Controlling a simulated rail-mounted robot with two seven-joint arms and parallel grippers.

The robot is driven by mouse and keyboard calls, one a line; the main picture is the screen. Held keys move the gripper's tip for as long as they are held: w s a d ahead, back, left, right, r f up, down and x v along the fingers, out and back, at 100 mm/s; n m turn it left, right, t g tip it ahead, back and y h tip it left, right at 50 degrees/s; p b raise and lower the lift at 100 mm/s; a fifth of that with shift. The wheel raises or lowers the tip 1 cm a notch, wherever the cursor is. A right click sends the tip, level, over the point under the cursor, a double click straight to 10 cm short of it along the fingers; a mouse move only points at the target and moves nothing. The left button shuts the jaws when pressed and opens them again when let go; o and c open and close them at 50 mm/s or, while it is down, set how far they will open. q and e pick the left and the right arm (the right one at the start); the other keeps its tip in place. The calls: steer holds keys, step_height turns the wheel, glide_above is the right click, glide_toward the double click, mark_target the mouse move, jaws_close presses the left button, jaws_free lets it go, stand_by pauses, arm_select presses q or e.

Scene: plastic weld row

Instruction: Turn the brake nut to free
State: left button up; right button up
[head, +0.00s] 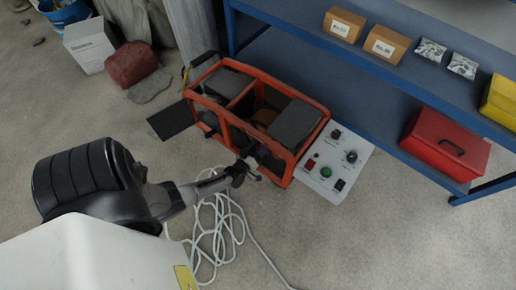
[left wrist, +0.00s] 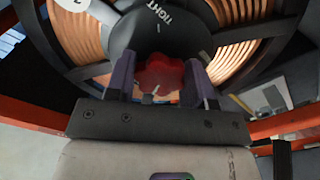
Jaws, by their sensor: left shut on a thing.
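The brake nut (left wrist: 160,75) is a red lobed knob in the left wrist view. It sits at the centre of a dark hub marked "TIGHT" (left wrist: 160,30), in front of a spool wound with copper-coloured wire (left wrist: 240,60). My left gripper (left wrist: 162,82) has its two purple-grey fingers on either side of the red nut, shut on it. In the head view my left gripper (head: 248,166) is at the near side of the orange-framed machine (head: 228,122); the nut is hidden there. My right gripper is not in view.
A white control panel (head: 318,178) with knobs and buttons lies right of the machine. A blue shelf (head: 370,100) holds cardboard boxes (head: 386,44), small bags and a red case (head: 445,145). A white cable (head: 215,230) coils on the floor. The floor at lower right is clear.

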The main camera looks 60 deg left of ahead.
arm_select(q)
steer(key=n, duration=0.5)
steer(key=shift+n, duration=0.4)
steer(key=n, duration=1.1)
steer(key=shift+n, duration=0.3)
steer(key=n, duration=0.5)
steer(key=shift+n, duration=0.3)
steer(key=o, duration=0.9)
steer(key=shift+f, duration=0.1)
